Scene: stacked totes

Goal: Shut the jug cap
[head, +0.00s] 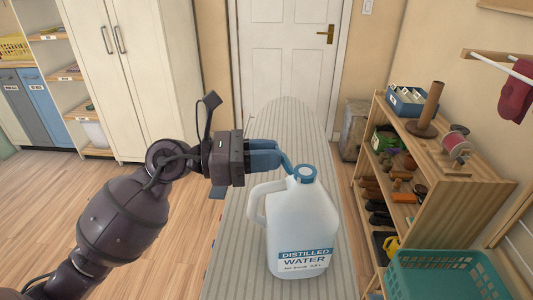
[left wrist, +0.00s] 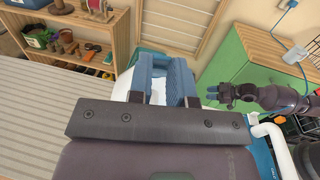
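The white jug (head: 298,230) stands upright on the striped ironing-board-like surface, its label reading "Distilled Water". Its blue cap (head: 306,173) is at the top, with a paler round centre. My left gripper (head: 284,160) is level with the neck, its blue fingers just left of the cap; a thin blue piece slopes from them to the cap, and I cannot tell whether it is fingertip or lid. In the left wrist view the left gripper's fingers (left wrist: 160,86) are apart, with white jug surface between them. My right gripper (left wrist: 212,93) shows small there; its opening is unclear.
A wooden shelf (head: 431,160) with spools, boxes and shoes stands close on the right. A teal basket (head: 440,275) is at the lower right. The striped board (head: 285,118) is clear behind the jug. A white door (head: 290,50) is at the back.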

